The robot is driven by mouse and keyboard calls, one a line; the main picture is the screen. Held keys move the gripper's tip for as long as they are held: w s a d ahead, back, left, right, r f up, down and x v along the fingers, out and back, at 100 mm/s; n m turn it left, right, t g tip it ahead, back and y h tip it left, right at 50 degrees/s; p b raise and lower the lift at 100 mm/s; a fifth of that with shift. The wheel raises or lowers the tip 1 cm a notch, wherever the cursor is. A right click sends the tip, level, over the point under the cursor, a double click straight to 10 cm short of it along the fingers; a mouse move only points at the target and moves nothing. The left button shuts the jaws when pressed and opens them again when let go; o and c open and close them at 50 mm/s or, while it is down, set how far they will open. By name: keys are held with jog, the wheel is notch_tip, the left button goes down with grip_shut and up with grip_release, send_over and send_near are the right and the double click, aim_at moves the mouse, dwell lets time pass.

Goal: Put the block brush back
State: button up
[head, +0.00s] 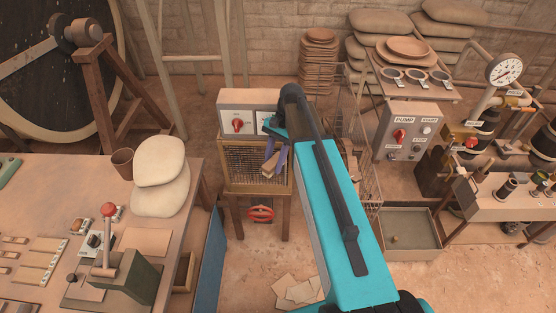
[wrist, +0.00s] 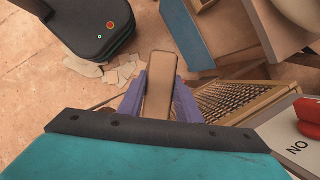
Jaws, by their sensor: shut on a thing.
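My gripper (wrist: 160,92) has purple fingers and is shut on the block brush (wrist: 160,80), a plain tan wooden block. The brush points away from the wrist, and its bristles cannot be made out. In the head view my gripper (head: 274,157) and the brush (head: 270,166) are in front of the mesh-fronted wooden box (head: 237,160). My teal arm hides the right side of that box. I cannot tell whether the brush touches it. In the wrist view the mesh (wrist: 226,100) lies just right of the brush.
A panel with a red knob (head: 237,125) sits on the box, and a red-orange ring (head: 261,213) hangs below. A workbench (head: 150,241) with a lever press stands at left. A grey tray (head: 410,230) lies on the floor at right. Broken tile pieces (head: 298,290) lie in front.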

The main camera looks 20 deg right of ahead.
jog(key=shift+n, duration=0.3)
jog(key=b+x, duration=0.1)
jog(key=x, duration=0.1)
jog(key=b+x, duration=0.2)
jog(key=w+b+x, duration=0.1)
jog(key=x, duration=0.1)
jog(key=shift+d+f, duration=0.1)
jog(key=shift+f, duration=0.1)
